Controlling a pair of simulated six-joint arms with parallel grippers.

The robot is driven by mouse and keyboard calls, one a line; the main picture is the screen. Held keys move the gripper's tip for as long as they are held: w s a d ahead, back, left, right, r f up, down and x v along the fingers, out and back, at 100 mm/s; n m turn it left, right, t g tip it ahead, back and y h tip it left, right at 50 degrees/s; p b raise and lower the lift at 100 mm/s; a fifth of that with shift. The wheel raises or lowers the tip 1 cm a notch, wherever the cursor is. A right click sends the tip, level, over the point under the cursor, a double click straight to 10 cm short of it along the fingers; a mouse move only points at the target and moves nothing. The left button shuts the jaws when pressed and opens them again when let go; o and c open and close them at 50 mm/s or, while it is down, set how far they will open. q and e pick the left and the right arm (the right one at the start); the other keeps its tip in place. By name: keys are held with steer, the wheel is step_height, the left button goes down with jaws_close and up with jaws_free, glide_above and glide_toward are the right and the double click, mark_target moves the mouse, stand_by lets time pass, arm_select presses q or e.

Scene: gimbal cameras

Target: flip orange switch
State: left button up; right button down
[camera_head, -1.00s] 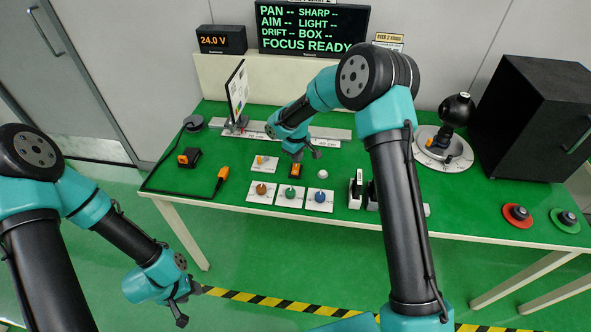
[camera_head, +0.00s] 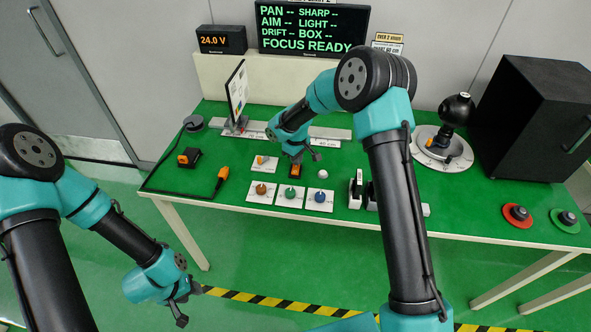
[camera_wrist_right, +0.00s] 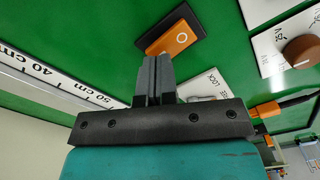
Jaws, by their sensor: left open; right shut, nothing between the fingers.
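The orange switch (camera_head: 295,171) is an orange rocker in a black housing on the green table, behind the row of knobs. In the right wrist view the orange switch (camera_wrist_right: 174,40) shows a white circle mark on its near part. My right gripper (camera_head: 309,156) is shut and empty, just above and behind the switch. In the right wrist view its closed fingertips (camera_wrist_right: 155,60) sit close to the housing's edge; I cannot tell whether they touch it. My left gripper (camera_head: 187,304) is open and empty, low in front of the table.
A lock/free plate (camera_head: 265,163) lies left of the switch and a white button (camera_head: 322,174) right of it. Brown (camera_head: 261,189), green (camera_head: 290,192) and blue (camera_head: 320,196) knobs stand in front. A ruled rail (camera_head: 335,133) runs behind. An orange plug (camera_head: 222,174) lies further left.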

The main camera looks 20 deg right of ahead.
steer(key=shift+f, duration=0.7)
stand_by(0.5)
steer(key=shift+r, duration=3.55)
